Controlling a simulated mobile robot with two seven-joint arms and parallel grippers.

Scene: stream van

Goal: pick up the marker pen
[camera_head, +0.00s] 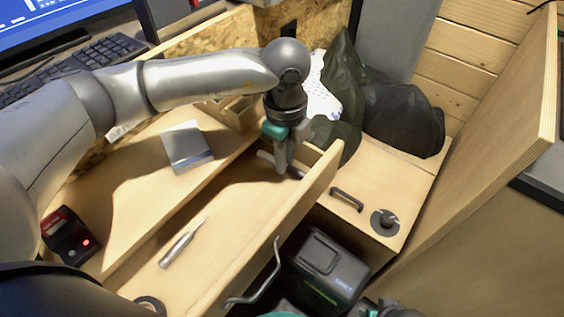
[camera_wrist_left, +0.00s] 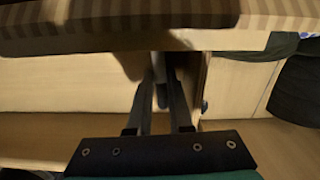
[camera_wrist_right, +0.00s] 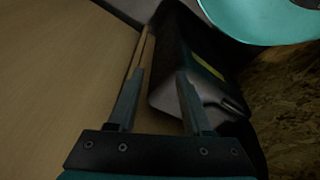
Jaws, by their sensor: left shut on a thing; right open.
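The marker pen (camera_head: 295,172), with a dark end and a pale end, is at the far end of the open wooden drawer (camera_head: 225,205). My left gripper (camera_head: 281,168) reaches down into the drawer and is shut on the pen, whose ends show on either side of the fingers. In the left wrist view, a small bluish-grey part of the pen (camera_wrist_left: 162,93) shows between the fingers; the rest is hidden or dark. My right gripper (camera_wrist_right: 160,82) is open and empty in the right wrist view, with a black case beyond its fingers.
A slim silver tool (camera_head: 183,243) and a roll of tape (camera_head: 150,304) lie in the drawer. A grey box (camera_head: 187,146) and a red-lit device (camera_head: 69,236) sit on the desk. The black case (camera_head: 325,265) stands beside the drawer front; black bags (camera_head: 400,115) lie behind.

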